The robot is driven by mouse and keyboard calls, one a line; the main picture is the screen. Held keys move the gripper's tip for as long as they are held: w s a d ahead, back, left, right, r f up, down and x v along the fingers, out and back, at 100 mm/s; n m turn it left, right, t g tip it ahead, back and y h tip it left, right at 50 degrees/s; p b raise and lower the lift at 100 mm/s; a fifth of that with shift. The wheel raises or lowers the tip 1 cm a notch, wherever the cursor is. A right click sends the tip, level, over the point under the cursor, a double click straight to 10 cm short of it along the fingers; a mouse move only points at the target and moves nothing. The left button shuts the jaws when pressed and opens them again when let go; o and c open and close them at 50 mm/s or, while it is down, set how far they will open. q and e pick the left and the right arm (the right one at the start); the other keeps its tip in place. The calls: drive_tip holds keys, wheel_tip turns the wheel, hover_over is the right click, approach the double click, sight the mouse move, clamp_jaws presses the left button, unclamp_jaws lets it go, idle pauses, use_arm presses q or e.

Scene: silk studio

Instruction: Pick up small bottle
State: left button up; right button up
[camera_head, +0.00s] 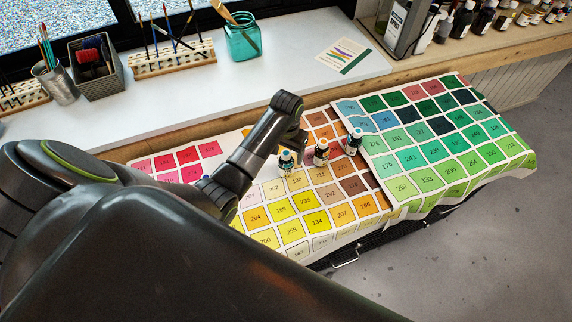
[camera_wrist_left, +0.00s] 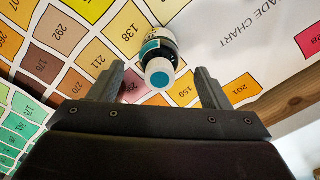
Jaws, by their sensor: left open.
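Three small bottles stand in a row on the colour chart in the head view. The left bottle (camera_head: 286,161) is dark with a teal cap, the middle bottle (camera_head: 321,153) has a brown-orange band, and the right bottle (camera_head: 353,143) has a dark body and white label. My left gripper (camera_head: 295,143) is just above and beside the left bottle, partly hidden by its own wrist. In the left wrist view, a teal-capped bottle (camera_wrist_left: 158,72) shows between the two spread fingers of my left gripper (camera_wrist_left: 159,78), with gaps on both sides. My right gripper is not in view.
The shade chart (camera_head: 300,229) and the green chart (camera_head: 440,150) cover the table. Behind, a white sill (camera_head: 290,80) holds a teal jar (camera_head: 243,42), brush racks (camera_head: 172,60) and a card (camera_head: 343,55). More bottles (camera_head: 480,18) stand at the upper right.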

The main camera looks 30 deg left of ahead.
sight(287, 161)
use_arm(q)
drive_tip(key=shift+f, duration=0.35)
wheel_tip(287, 161, down, 3)
drive_tip(key=shift+f+p, duration=0.1)
drive_tip(key=shift+p, duration=0.3)
drive_tip(key=shift+f, duration=0.6)
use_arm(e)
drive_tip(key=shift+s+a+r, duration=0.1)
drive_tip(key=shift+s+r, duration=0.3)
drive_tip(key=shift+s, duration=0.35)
use_arm(q)
drive_tip(key=c, duration=1.1)
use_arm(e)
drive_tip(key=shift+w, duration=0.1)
